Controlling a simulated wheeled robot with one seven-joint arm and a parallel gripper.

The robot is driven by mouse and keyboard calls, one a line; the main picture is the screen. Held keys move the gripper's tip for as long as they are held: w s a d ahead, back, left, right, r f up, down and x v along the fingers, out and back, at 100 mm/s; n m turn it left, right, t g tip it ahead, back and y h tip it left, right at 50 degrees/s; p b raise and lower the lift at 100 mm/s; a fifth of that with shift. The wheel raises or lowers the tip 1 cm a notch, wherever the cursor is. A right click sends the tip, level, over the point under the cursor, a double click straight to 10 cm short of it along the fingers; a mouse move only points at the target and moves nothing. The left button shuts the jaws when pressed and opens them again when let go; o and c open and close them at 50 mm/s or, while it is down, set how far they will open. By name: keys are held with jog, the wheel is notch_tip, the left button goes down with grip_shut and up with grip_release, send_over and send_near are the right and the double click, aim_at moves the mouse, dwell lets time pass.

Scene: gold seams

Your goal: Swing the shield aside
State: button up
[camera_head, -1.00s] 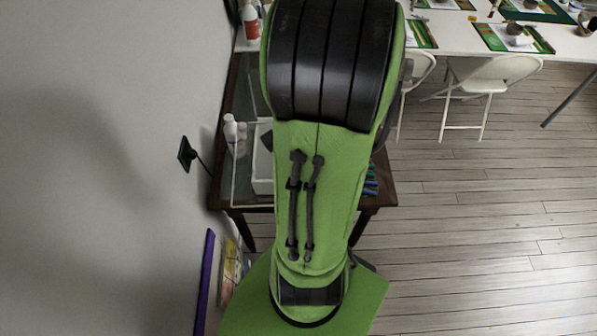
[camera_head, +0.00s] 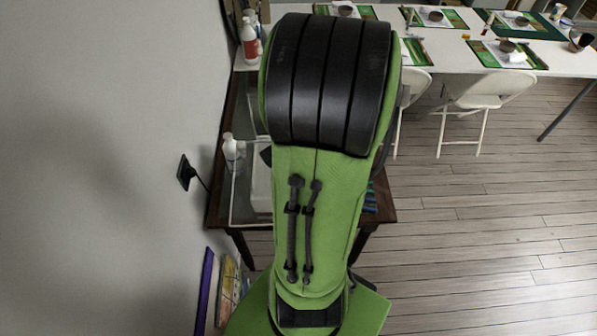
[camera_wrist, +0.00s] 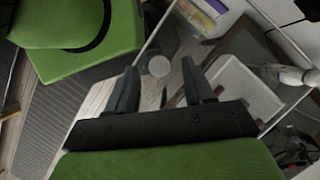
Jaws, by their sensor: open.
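The shield (camera_head: 243,207) looks like a clear pane with thin pale edges over the dark wooden side table, left of my arm in the head view. In the wrist view the clear pane (camera_wrist: 205,50) spans the area in front of my fingers. A pale round disc (camera_wrist: 158,66), perhaps a knob on the pane, shows between the fingertips. My gripper (camera_wrist: 159,76) is open, with nothing seen between its fingers but that disc; I cannot tell whether it touches. In the head view my green arm hides the gripper and much of the pane.
The dark side table (camera_head: 222,205) stands by the wall, with a white bottle (camera_head: 230,150) and a white tray (camera_wrist: 240,88). Books (camera_head: 228,285) lean below left. A black wall fitting (camera_head: 186,172) juts out. A long white table (camera_head: 445,52) and chairs stand behind; floor at right is clear.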

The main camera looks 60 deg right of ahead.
jog(key=p+v, duration=0.4)
jog(key=v, duration=1.1)
jog(key=shift+w+a, duration=0.1)
jog(key=shift+a, duration=0.15)
jog(key=w+a+f+n+t+h+b, duration=0.1)
jog(key=w+a+n+b, duration=0.1)
jog(key=w+a+n, duration=0.3)
jog(key=w+a+f+n+h+b, duration=0.1)
jog(key=w+a+n+b, duration=0.2)
jog(key=a, duration=0.4)
jog(key=s+a+f+n+t+h+b, duration=0.2)
jog(key=a+f+n, duration=0.3)
jog(key=a+n, duration=0.3)
jog(key=s+n+t+b, duration=0.1)
jog(key=n, duration=0.2)
jog(key=shift+s+a+n+t+h+b, duration=0.25)
jog(key=shift+s+n+t+h+b, duration=0.05)
jog(key=shift+n+t+b, duration=0.1)
